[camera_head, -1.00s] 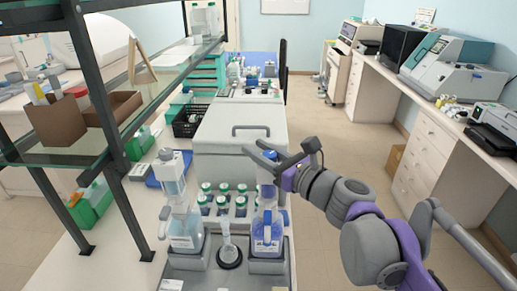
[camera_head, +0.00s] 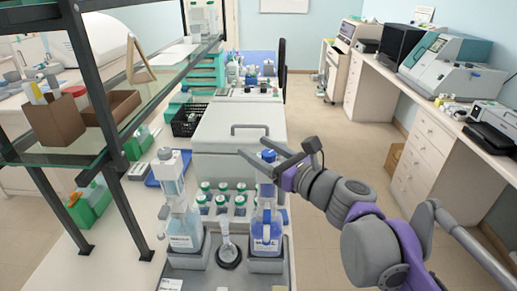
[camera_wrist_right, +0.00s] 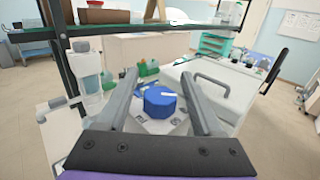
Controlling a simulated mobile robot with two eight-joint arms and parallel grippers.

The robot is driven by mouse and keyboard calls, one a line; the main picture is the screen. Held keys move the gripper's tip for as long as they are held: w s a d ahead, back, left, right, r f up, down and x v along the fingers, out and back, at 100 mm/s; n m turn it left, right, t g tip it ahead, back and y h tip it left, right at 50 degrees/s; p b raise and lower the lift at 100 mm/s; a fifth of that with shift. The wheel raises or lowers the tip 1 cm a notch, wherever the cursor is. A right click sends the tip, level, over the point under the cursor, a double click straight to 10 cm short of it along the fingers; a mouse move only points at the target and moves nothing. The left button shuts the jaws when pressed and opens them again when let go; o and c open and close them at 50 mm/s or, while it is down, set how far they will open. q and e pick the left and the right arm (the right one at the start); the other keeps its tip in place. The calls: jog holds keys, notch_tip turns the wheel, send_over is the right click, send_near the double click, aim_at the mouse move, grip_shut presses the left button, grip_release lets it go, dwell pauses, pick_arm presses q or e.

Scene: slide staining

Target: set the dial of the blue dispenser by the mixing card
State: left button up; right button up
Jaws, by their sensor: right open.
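The blue dispenser (camera_head: 266,232) is a bottle of deep blue liquid standing upright at the right front of a grey rack. Its top is partly hidden by my right gripper (camera_head: 262,162) in the head view. In the wrist view its round blue dial (camera_wrist_right: 160,101) has a white mark and lies between the two fingers of the open right gripper (camera_wrist_right: 158,78). A gap shows on both sides of the dial; I cannot tell any contact. A small white card (camera_head: 171,284) lies at the rack's front left; I cannot read it or tell whether it is the mixing card. My left gripper is out of view.
A paler dispenser bottle (camera_head: 184,235) stands left of the blue one, with a small flask (camera_head: 228,250) between them. Several green-capped bottles (camera_head: 222,188) stand behind. A large white box (camera_head: 238,150) is at the back; a glass shelf (camera_head: 150,100) overhangs the left.

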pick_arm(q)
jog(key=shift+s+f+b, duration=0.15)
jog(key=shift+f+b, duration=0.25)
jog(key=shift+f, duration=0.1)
pick_arm(e)
jog(key=v, duration=1)
jog(key=shift+s+d, duration=0.15)
jog(key=shift+s, duration=0.05)
